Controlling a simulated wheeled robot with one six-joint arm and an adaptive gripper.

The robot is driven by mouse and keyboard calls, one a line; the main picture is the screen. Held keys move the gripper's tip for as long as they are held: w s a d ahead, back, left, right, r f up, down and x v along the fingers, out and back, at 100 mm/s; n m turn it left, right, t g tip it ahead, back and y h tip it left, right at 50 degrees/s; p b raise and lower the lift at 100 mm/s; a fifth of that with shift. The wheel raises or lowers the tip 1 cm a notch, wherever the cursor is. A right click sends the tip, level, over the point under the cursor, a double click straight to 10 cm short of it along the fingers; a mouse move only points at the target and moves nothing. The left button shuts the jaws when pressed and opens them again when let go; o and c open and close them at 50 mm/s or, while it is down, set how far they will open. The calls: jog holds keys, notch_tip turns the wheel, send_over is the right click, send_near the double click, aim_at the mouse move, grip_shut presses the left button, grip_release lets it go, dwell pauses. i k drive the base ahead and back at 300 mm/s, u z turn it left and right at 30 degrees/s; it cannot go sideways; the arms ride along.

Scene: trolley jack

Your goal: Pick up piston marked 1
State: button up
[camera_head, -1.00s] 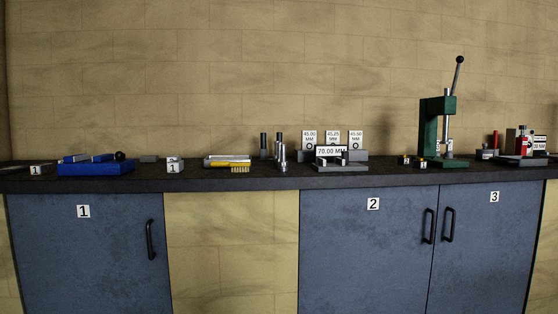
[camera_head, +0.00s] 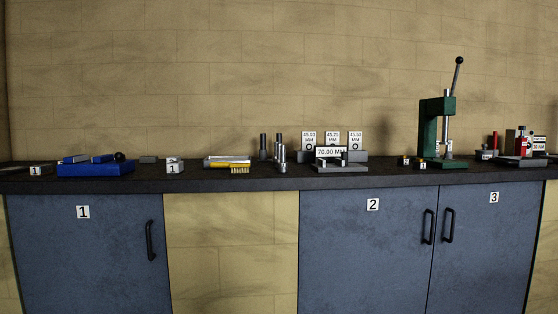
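The other is a light grey metal piece (camera_head: 178,169) right of the blue tray, also with a white label. I cannot tell for sure which of them is the piston. My gripper is not in view.
A blue tray (camera_head: 95,170) lies between the labelled items. Several upright metal pins (camera_head: 279,152), a gauge plate (camera_head: 340,169) marked 70.00 MM and a green press (camera_head: 430,125) stand to the right. Cabinet doors (camera_head: 85,255) are shut below.

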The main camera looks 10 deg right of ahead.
aim_at(282, 165)
jog(key=z, duration=0.2)
jog(key=i, duration=1.25)
jog(key=u, duration=0.5)
